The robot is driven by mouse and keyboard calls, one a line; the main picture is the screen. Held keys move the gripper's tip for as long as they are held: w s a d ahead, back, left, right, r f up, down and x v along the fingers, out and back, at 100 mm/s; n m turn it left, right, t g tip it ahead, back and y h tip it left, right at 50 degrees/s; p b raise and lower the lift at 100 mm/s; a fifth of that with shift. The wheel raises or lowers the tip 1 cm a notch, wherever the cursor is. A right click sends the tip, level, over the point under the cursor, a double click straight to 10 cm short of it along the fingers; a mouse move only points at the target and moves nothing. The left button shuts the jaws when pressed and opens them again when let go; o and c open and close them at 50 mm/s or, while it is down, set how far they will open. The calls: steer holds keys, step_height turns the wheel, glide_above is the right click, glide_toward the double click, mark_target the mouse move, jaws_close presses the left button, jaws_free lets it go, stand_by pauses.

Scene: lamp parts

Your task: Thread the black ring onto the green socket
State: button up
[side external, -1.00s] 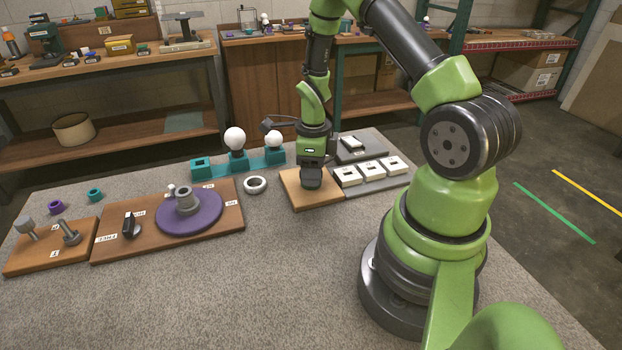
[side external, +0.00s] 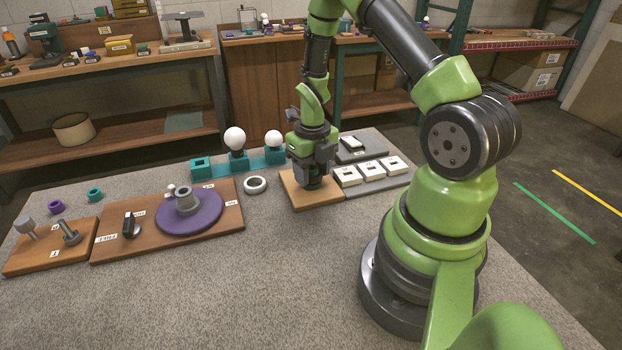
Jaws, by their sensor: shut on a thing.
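My gripper (side external: 315,174) points straight down over the small light wooden board (side external: 322,197) near the table's middle. Its jaws are shut on a dark thing just above the board, which I take to be the black ring; its outline is hard to make out. A bit of dark green shows low between the fingers and the board, likely the green socket (side external: 314,183). The fingers hide most of it. I cannot tell whether the ring is around the socket or above it.
A grey tray with several white square parts (side external: 371,170) adjoins the board on the right. Teal holders with white bulbs (side external: 235,138) stand behind left. A white ring (side external: 255,185) lies left of the board. A purple disc (side external: 190,212) sits farther left. The front table is clear.

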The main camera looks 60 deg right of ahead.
steer(key=o, duration=1.2)
steer(key=shift+c, duration=0.2)
